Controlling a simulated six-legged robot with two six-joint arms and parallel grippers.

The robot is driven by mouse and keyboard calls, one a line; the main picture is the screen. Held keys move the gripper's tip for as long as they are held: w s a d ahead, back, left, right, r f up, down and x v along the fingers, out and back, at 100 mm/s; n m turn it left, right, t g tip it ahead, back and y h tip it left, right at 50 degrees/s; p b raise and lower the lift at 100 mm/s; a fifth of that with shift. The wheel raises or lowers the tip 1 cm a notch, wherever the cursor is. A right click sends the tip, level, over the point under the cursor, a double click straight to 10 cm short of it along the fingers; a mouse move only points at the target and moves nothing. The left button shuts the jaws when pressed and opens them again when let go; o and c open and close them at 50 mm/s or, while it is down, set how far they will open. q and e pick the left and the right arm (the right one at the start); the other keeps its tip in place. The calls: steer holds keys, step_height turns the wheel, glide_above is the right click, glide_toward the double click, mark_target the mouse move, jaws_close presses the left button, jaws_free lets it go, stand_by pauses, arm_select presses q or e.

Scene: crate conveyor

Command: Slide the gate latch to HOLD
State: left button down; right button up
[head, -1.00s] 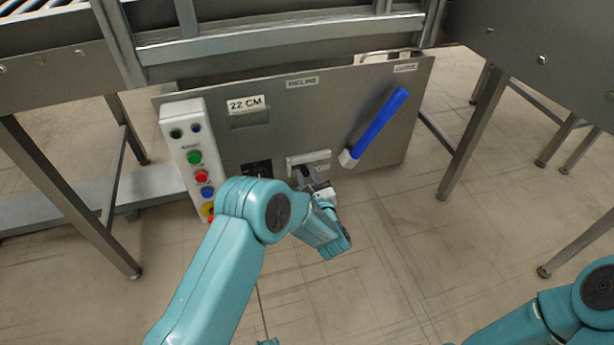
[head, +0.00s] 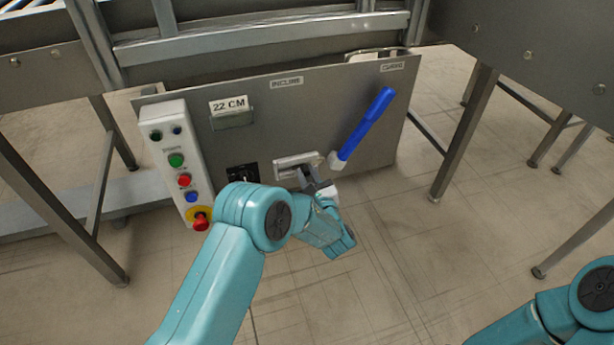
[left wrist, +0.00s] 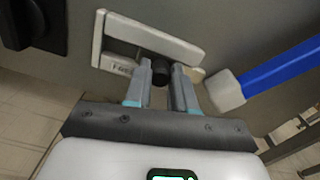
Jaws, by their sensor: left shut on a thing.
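The gate latch is a pale slotted plate (head: 291,161) on the grey panel, left of the blue lever. In the left wrist view the plate (left wrist: 118,28) spans the upper middle. The fingers hide the lettering at the right end. My right gripper is out of view; only my right arm shows.
A blue lever (head: 365,125) with a pale base stands close to the right of the latch. A button box (head: 172,160) with a red stop knob (head: 200,222) and a black rotary switch (head: 242,172) are to the left. The floor in front is clear.

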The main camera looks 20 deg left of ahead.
arm_select(q)
steer(key=c, duration=0.9)
jaws_free()
steer(key=shift+w+d, duration=0.15)
steer(key=shift+d, duration=0.15)
steer(key=shift+a, duration=0.1)
steer(key=shift+s+d, duration=0.25)
steer(key=shift+s, duration=0.2)
steer(key=p+v, duration=0.4)
steer(key=v, duration=1.1)
steer(key=shift+s, duration=0.3)
